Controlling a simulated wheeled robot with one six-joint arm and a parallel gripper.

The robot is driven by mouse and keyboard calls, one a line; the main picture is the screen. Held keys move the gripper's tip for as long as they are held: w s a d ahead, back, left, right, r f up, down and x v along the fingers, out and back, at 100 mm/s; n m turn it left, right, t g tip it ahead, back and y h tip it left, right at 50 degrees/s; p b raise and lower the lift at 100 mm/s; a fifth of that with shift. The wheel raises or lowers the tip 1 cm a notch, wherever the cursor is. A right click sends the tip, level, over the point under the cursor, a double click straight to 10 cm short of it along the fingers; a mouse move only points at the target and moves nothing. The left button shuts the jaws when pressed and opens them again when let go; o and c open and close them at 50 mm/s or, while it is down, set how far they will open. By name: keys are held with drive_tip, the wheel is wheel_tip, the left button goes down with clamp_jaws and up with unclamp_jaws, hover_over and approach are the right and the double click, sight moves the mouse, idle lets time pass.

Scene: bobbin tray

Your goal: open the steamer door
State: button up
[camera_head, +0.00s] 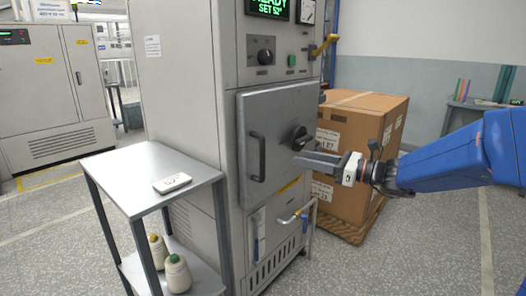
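The steamer (185,70) is a tall grey cabinet in the middle of the view. Its square grey door (278,115) looks shut flush against the front. A dark vertical bar handle (257,157) is on the door's left side. A round black knob (299,138) is on its right side. My gripper (303,162) reaches in from the right, its grey fingers pointing left in front of the door, just below the knob. Whether the fingers touch the door or knob is unclear. I see nothing held, and the gap between the fingers cannot be made out.
A large carton (365,110) on a pallet stands behind my gripper. Pipework (298,215) juts out below the door. The floor in front is clear.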

drive_tip(key=x, duration=1.5)
drive_tip(key=shift+a, duration=0.2)
clamp_jaws()
